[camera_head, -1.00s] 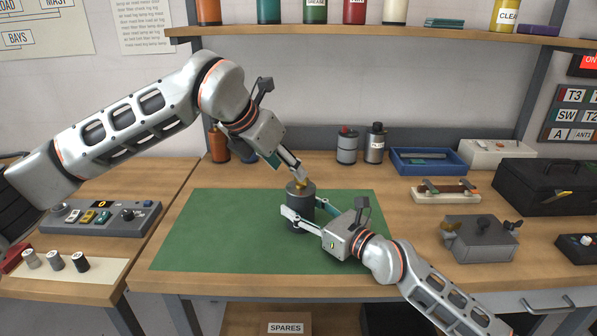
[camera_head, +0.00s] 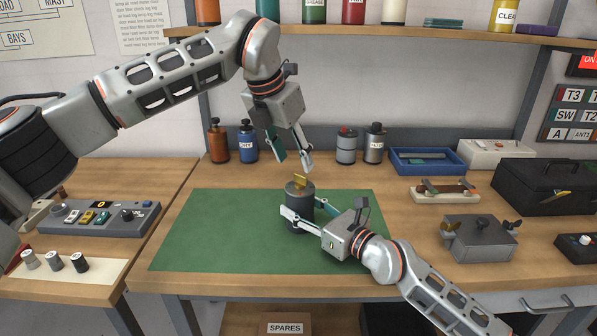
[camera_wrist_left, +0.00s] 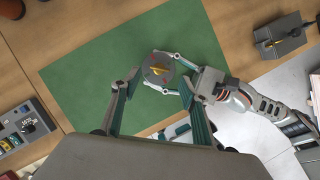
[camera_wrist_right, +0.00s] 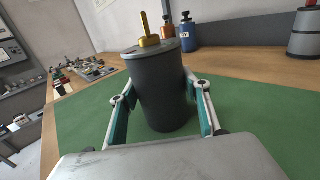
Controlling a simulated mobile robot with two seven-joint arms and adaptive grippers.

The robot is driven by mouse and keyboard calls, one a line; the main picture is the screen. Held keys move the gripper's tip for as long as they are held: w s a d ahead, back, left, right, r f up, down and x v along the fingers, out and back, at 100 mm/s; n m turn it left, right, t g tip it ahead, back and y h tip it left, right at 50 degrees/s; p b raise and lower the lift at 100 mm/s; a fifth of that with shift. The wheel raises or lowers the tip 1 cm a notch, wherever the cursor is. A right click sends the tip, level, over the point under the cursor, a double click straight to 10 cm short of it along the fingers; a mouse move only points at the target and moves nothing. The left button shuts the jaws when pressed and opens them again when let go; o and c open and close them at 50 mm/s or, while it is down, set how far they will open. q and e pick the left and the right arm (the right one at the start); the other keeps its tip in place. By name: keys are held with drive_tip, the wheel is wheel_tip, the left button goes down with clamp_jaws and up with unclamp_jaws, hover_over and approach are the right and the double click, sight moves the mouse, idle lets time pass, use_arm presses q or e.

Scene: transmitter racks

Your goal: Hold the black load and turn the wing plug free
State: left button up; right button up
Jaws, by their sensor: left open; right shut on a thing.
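The black load (camera_head: 299,214) is a dark cylinder standing upright on the green mat (camera_head: 215,235). It fills the middle of the right wrist view (camera_wrist_right: 162,92). The brass wing plug (camera_head: 299,183) sits on its top; it stands up in the right wrist view (camera_wrist_right: 148,35) and shows from above in the left wrist view (camera_wrist_left: 158,69). My right gripper (camera_head: 300,212) is shut on the load's sides. My left gripper (camera_head: 293,163) is open and empty above the load, clear of the plug. I cannot tell whether the plug is still seated.
A grey box with wing plugs (camera_head: 480,240) is at the right. A blue tray (camera_head: 428,162) and a black case (camera_head: 545,187) stand behind. A control panel (camera_head: 105,217) is at the left. Bottles (camera_head: 218,142) line the back. The mat around the load is clear.

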sight(300, 175)
use_arm(q)
drive_tip(key=shift+x, duration=2.7)
drive_tip(key=c, duration=1.1)
